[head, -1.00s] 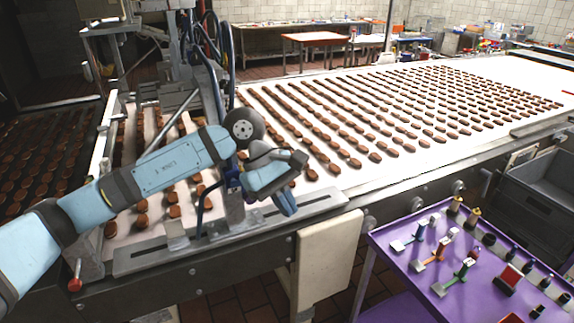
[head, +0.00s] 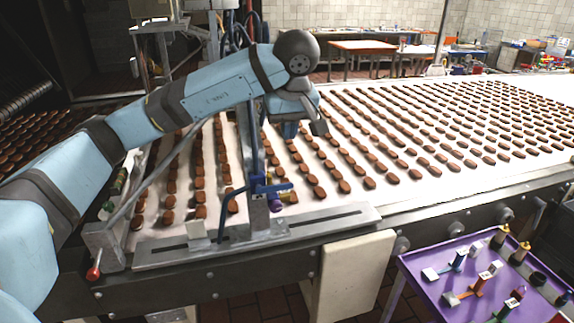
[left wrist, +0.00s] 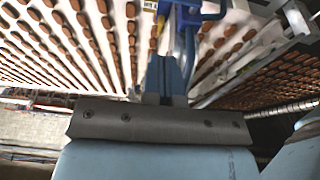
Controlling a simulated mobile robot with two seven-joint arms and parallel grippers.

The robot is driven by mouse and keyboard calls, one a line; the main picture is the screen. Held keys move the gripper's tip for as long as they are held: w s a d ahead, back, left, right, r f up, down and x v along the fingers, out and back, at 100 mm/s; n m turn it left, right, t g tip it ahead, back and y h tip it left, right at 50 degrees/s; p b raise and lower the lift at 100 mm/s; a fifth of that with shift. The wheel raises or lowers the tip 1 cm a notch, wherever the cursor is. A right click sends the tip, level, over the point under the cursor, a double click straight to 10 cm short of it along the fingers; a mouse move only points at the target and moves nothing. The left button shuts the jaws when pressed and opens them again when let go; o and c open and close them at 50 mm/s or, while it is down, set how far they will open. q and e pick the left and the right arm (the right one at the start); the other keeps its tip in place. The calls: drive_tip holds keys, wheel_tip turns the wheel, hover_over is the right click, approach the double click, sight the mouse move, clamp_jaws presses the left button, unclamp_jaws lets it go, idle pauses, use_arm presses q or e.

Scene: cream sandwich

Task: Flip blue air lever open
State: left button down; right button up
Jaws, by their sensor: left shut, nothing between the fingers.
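The blue air lever (head: 272,188) sits on a blue valve fitting on the upright metal post, above the near edge of the conveyor, and points to the right in the head view. Blue fittings and tubing (left wrist: 190,15) show at the top of the left wrist view, blurred. My left gripper (head: 289,129) is above the lever in the head view, apart from it. Its blue fingers (left wrist: 166,72) are shut and empty in the left wrist view. My right gripper is not in view.
The white conveyor (head: 400,200) carries many rows of brown biscuits. A slotted metal bracket (head: 325,223) runs along its near edge. A red-knobbed handle (head: 93,272) is at the left. A purple cart (head: 415,262) with small tools stands at the lower right.

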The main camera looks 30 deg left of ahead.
use_arm(q)
drive_tip(key=p, duration=0.2)
approach(274, 186)
drive_tip(key=w+f, duration=0.4)
drive_tip(key=f, duration=0.2)
drive_tip(key=shift+s+a+f, duration=0.1)
drive_tip(key=shift+s+f, duration=0.05)
drive_tip(key=shift+f, duration=0.35)
drive_tip(key=shift+a, duration=0.1)
